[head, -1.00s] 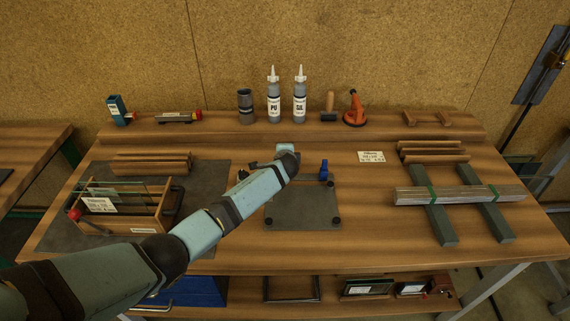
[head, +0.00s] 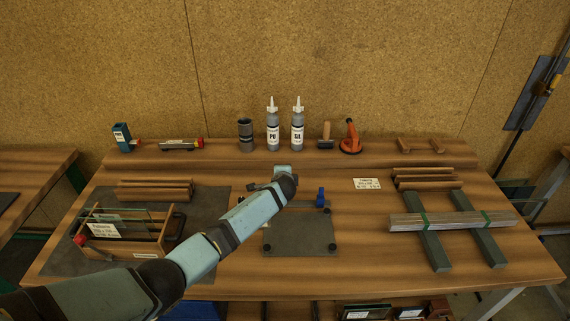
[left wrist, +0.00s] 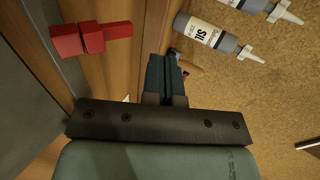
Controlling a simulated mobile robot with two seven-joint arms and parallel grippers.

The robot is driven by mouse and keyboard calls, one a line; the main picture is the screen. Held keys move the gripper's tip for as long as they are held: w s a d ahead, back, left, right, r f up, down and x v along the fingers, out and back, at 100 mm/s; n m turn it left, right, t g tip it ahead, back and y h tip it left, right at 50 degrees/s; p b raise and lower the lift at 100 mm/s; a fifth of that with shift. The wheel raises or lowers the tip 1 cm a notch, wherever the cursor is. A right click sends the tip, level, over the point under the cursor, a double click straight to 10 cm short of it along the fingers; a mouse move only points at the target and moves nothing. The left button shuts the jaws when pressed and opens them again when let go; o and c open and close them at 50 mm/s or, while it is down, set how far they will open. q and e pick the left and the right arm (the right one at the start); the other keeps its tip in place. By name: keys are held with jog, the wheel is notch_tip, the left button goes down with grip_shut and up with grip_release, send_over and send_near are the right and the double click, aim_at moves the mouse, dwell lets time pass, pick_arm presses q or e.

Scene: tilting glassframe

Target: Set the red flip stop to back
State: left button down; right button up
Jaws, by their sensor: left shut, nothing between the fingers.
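The red flip stop (left wrist: 90,38) shows in the left wrist view as several joined red blocks at the upper left, beside a grey metal strip. In the head view it is not visible; my left arm covers that area. My left gripper (head: 283,172) is over the back of the dark plate fixture (head: 298,236). Its fingers (left wrist: 164,70) are shut and empty in the left wrist view, and the red blocks are off to their left, apart from them. A blue stop (head: 321,198) stands upright at the fixture's back right. My right gripper is out of view.
Two bottles (head: 273,132) (head: 298,132), a dark cup (head: 246,136) and an orange suction lifter (head: 350,138) stand on the rear ledge. A wooden glass rack (head: 130,232) is at left; strips on dark bars (head: 436,245) are at right.

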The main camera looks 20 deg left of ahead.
pick_arm(q)
jog(key=s+d+r, duration=0.1)
jog(key=s+r, duration=0.4)
jog(key=r, duration=0.4)
jog(key=shift+d+r+b, duration=0.3)
jog(key=shift+r+b, duration=0.1)
jog(key=shift+b, duration=0.05)
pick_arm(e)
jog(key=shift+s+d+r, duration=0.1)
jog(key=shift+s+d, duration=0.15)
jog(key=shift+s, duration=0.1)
pick_arm(q)
jog(key=shift+s+f, duration=0.1)
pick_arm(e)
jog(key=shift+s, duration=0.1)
